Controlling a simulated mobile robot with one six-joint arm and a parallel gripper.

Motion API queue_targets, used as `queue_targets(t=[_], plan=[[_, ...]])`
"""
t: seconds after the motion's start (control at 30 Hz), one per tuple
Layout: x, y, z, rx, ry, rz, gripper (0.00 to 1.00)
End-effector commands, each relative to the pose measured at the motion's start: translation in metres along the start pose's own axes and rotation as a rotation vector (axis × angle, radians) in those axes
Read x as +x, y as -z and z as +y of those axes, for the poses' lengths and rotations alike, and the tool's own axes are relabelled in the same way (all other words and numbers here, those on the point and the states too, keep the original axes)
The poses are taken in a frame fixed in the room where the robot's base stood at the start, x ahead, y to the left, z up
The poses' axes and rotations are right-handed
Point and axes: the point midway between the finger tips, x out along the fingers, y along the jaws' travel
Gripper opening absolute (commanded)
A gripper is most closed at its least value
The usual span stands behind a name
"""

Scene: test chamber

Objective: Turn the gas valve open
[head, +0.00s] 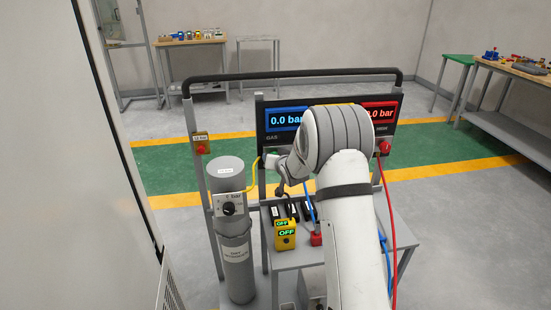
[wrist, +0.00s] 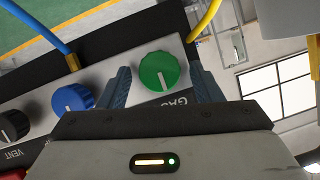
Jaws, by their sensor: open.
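The green gas valve knob (wrist: 159,71) shows in the wrist view on a grey panel, with the label GAS partly visible beside it. My gripper (wrist: 160,82) is open, with one blue-grey finger on each side of the knob. I see a gap between the knob and each finger; whether they reach the knob's depth I cannot tell. In the head view my arm hides most of the panel around the knob. The blue GAS display (head: 286,119) there reads 0.0 bar.
A blue knob (wrist: 72,99) and a black VENT knob (wrist: 14,125) sit beside the green one. A yellow hose (wrist: 205,20) and a blue hose (wrist: 42,27) run from the panel.

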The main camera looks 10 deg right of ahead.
Motion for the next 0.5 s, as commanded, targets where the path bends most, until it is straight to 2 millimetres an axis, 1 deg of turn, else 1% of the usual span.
queue_targets(t=[0.1,0.3,0.37,0.5], plan=[[0.0033,-0.0001,0.0002,0.000,0.000,0.000,0.59],[0.0033,-0.0001,0.0005,0.000,-0.001,0.000,0.59],[0.0032,-0.0001,0.0006,0.000,-0.001,0.000,0.55],[0.0031,0.0000,0.0008,0.000,-0.001,0.000,0.43]])
